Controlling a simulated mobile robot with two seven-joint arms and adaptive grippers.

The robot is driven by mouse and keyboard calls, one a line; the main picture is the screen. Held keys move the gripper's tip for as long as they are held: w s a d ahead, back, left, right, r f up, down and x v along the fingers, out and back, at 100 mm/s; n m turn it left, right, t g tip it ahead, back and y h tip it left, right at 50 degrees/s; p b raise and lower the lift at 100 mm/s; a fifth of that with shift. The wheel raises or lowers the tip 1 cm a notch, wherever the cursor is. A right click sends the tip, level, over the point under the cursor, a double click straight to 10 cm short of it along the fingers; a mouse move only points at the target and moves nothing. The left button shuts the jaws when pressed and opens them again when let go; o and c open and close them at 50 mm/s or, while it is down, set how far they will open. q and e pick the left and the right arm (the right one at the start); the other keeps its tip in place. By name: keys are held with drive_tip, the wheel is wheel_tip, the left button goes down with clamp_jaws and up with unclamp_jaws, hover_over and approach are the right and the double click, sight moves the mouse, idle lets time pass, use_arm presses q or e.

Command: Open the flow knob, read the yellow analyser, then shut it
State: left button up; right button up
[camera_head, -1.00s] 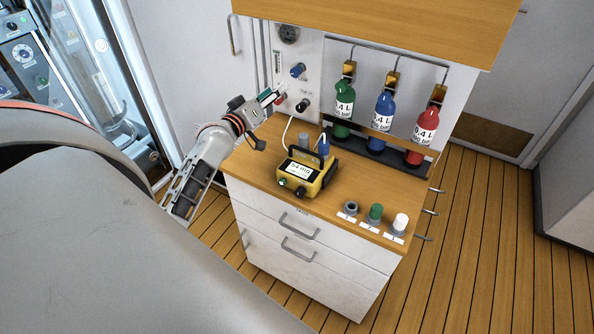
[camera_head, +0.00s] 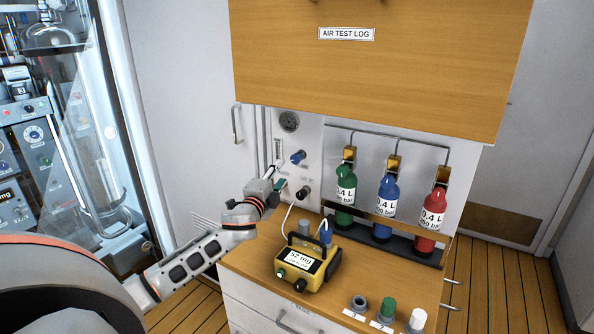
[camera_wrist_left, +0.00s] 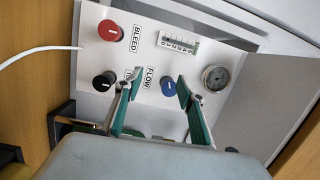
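The blue knob (camera_head: 298,157) beside the FLOW label is on the grey wall panel; in the left wrist view it (camera_wrist_left: 168,88) appears between my left gripper's fingers. My left gripper (camera_head: 281,175) is open with green-lined fingers (camera_wrist_left: 159,77), in front of the panel, left of and below the blue knob in the head view. I cannot tell whether a finger touches the knob. The yellow analyser (camera_head: 308,262) stands on the wooden counter below; its display appears to read 52 mg. My right gripper is out of view.
A red BLEED knob (camera_wrist_left: 110,31), a black knob (camera_wrist_left: 104,82) and a round gauge (camera_wrist_left: 215,78) share the panel. A wooden cabinet (camera_head: 370,70) overhangs above.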

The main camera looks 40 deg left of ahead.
sight(295, 161)
use_arm(q)
drive_tip(key=m+t+h+b, duration=0.1)
drive_tip(key=m, duration=0.5)
drive_tip(key=d+m+t+h+b, duration=0.1)
drive_tip(key=m+t+b, duration=0.1)
drive_tip(key=m, duration=0.4)
drive_tip(key=w+r+m+t+b, duration=0.1)
drive_tip(key=m, duration=0.6)
drive_tip(key=shift+d+t+h+b, duration=0.4)
drive_tip(key=shift+x, duration=3.3)
drive_tip(key=shift+f, duration=0.15)
drive_tip(key=shift+d, duration=0.1)
clamp_jaws()
